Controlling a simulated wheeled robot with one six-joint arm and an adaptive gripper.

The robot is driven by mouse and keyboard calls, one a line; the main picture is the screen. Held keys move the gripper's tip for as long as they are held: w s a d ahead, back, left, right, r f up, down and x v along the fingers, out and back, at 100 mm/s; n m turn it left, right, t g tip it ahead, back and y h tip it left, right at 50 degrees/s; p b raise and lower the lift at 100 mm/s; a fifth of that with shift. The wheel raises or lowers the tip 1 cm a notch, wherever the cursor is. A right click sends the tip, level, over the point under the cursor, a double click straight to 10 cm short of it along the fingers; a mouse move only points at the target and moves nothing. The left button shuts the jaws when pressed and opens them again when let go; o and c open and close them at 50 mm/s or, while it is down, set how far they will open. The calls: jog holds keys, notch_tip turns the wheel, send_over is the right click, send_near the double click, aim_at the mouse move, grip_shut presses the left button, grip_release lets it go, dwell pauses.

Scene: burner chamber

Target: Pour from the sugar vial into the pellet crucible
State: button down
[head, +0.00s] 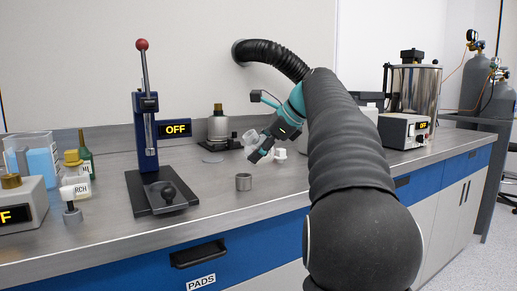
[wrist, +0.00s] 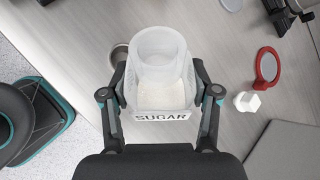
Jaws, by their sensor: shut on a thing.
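The sugar vial (wrist: 163,117) is a translucent cup with a SUGAR label and white powder inside. My gripper (wrist: 161,92) is shut on it, with one finger on each side. In the head view the vial (head: 250,137) is held above the bench by my gripper (head: 257,150), and it looks tilted. A small grey metal cup, which looks like the pellet crucible (head: 243,182), stands upright on the bench below and slightly left of my gripper. In the wrist view the crucible (wrist: 119,54) is mostly hidden behind the vial's left side.
A blue press (head: 149,150) with a red-knobbed lever stands left of the crucible. Bottles and a grey box (head: 22,205) are at far left. The wrist view shows a red ring (wrist: 267,65) and a white block (wrist: 246,101) to the right. The bench front beside the crucible is clear.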

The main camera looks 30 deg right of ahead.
jog(key=shift+d+h, duration=0.1)
jog(key=shift+h, duration=0.4)
jog(key=shift+r+n, duration=0.1)
jog(key=shift+n, duration=0.2)
jog(key=shift+d+h, duration=0.1)
jog(key=shift+h, duration=0.4)
jog(key=shift+n+h, duration=0.4)
jog(key=shift+h, duration=0.1)
jog(key=shift+d+h, duration=0.15)
jog(key=shift+h, duration=0.25)
